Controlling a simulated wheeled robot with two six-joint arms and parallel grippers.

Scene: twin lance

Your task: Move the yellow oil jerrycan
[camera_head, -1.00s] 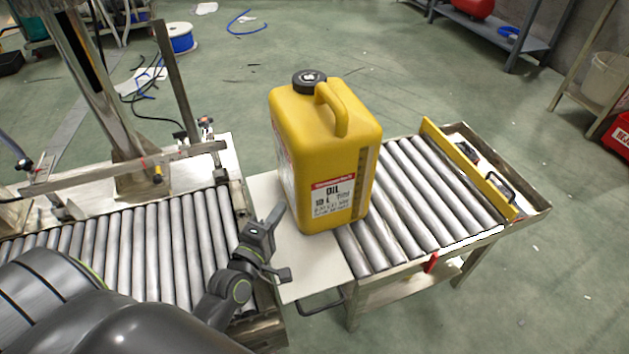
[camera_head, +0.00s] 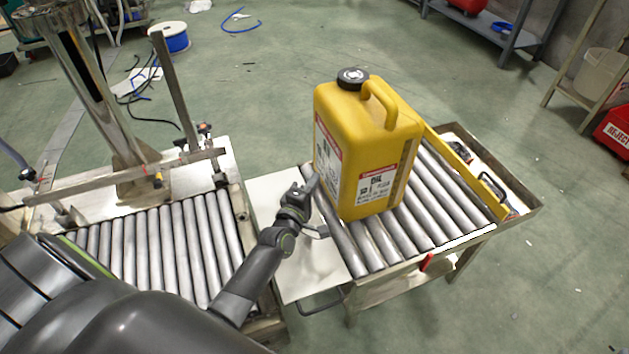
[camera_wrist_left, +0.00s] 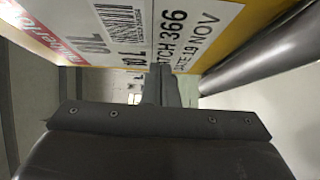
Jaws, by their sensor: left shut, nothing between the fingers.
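The yellow oil jerrycan (camera_head: 368,150) stands upright on the rollers of the right-hand roller cart, with a black cap and a handle on top. Its white label (camera_wrist_left: 190,28) fills the top of the left wrist view. My left gripper (camera_head: 311,186) is shut and empty, low at the jerrycan's left side. In the left wrist view its fingers (camera_wrist_left: 167,88) are together, close to or touching the labelled face; I cannot tell which. My right gripper is not in view.
A flat pale plate (camera_head: 283,215) bridges the left roller conveyor (camera_head: 160,250) and the roller cart (camera_head: 400,235). A yellow bar (camera_head: 468,172) edges the cart's far side. Rollers lie bare to the right of the jerrycan.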

